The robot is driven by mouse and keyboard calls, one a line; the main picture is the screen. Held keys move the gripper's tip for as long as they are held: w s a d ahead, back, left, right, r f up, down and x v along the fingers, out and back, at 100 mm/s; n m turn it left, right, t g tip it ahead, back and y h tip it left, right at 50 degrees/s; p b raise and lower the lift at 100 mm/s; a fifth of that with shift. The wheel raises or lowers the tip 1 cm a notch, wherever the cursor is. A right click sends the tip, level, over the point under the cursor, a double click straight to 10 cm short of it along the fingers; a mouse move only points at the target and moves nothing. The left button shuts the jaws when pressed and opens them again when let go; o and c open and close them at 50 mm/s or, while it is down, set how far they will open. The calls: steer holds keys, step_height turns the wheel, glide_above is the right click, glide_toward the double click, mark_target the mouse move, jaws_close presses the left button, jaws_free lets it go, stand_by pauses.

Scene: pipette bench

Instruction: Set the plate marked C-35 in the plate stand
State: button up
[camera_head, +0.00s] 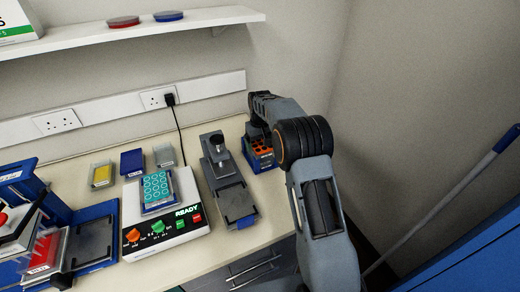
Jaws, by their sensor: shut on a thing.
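My gripper (258,130) points down at the back right of the bench, mostly hidden behind my own arm. It is shut on a small plate with orange wells (262,145). The plate sits in or just over a blue holder (252,163), which looks like the plate stand. I cannot tell whether the plate is fully seated. Pale marks show on the front there, too small to read as C-35. Another plate, with teal wells (157,187), lies on the white shaker (165,225), whose panel reads READY.
A grey clamp-like device (228,180) stands just left of the blue holder. Small trays (132,163) sit behind the shaker. Blue equipment (95,240) fills the left. A shelf (90,36) hangs above. A slanted pole (450,200) and blue surface are at right.

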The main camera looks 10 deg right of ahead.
steer(key=f+b, duration=0.1)
steer(key=w+f+b, duration=0.1)
steer(key=f, duration=0.1)
steer(key=f+b, duration=0.1)
steer(key=f, duration=0.1)
steer(key=shift+w+d+f, duration=0.15)
steer(key=shift+w+d, duration=0.1)
steer(key=shift+w, duration=0.15)
steer(key=shift+c, duration=0.3)
steer(key=shift+s+r, duration=0.25)
steer(key=shift+r, duration=0.05)
steer(key=shift+w+f, duration=0.1)
steer(key=o, duration=0.8)
steer(key=shift+f, duration=0.1)
steer(key=shift+c, duration=0.2)
